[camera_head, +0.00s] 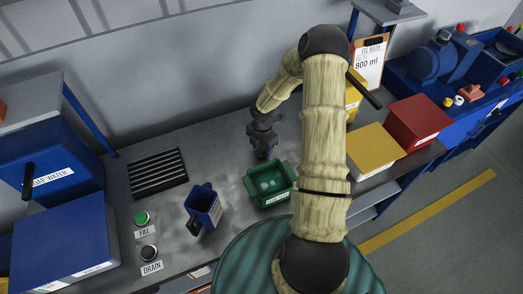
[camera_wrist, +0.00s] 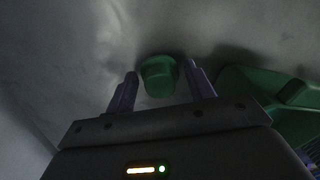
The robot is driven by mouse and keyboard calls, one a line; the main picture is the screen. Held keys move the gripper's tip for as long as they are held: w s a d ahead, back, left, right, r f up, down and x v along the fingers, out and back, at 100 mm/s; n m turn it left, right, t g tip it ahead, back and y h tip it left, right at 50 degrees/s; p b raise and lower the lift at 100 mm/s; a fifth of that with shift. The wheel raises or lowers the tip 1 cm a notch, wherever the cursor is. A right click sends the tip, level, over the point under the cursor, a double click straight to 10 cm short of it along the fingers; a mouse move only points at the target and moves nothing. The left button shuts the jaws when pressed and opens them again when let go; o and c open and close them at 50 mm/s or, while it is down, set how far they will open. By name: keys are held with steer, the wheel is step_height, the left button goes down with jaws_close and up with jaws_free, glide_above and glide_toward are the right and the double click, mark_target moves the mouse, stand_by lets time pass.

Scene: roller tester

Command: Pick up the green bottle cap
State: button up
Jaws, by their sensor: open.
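The green bottle cap (camera_wrist: 158,82) sits on the grey surface in the wrist view. It shows just beyond and between my two fingertips. My gripper (camera_wrist: 160,75) is open, with one finger to each side of the cap and nothing visibly held. In the head view my gripper (camera_head: 264,152) points down at the bench behind the green bin. I cannot make out the cap in the head view; the gripper may hide it.
A green bin (camera_head: 267,198) stands close by; its edge shows right of my gripper in the wrist view (camera_wrist: 262,82). A blue jug (camera_head: 205,203), a black slotted grate (camera_head: 158,174), and yellow (camera_head: 374,150) and red (camera_head: 414,122) boxes share the bench.

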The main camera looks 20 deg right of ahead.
mark_target(262, 148)
steer(key=c, duration=0.9)
step_height(262, 148, up, 10)
stand_by(0.6)
